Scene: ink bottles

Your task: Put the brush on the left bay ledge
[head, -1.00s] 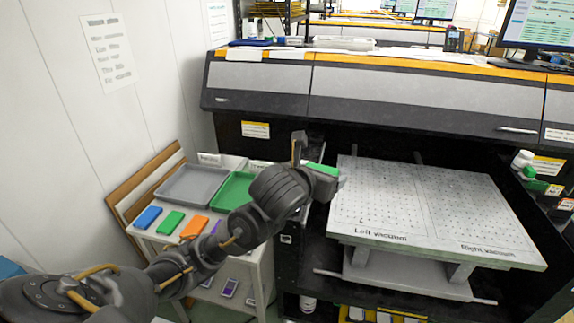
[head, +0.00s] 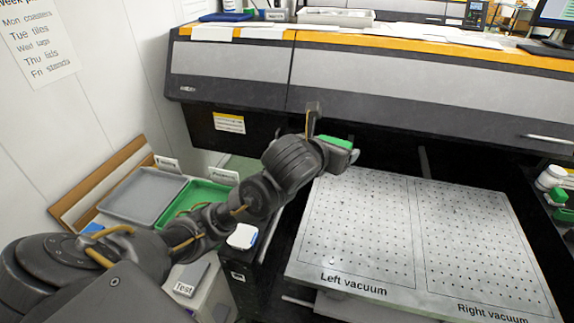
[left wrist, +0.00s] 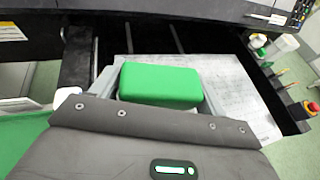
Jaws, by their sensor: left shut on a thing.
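My left gripper (head: 341,155) is shut on a green block-shaped thing (head: 337,142), which may be the brush; no bristles show. It is held in the air near the back left corner of the white perforated bed. In the left wrist view the green block (left wrist: 160,85) sits between the two grey fingers, its smooth top facing the camera. A dark ledge (head: 262,255) runs along the bay's left side, left of the bed, with a white item (head: 242,236) on it. My arm hides part of this side. My right gripper is not in view.
The perforated bed (head: 372,287), marked Left vacuum and Right vacuum, is bare. The printer's long cover (head: 400,85) spans behind it. White bottles (head: 550,177) stand at the right side. A grey tray (head: 145,195) and a green tray (head: 205,192) are at the left.

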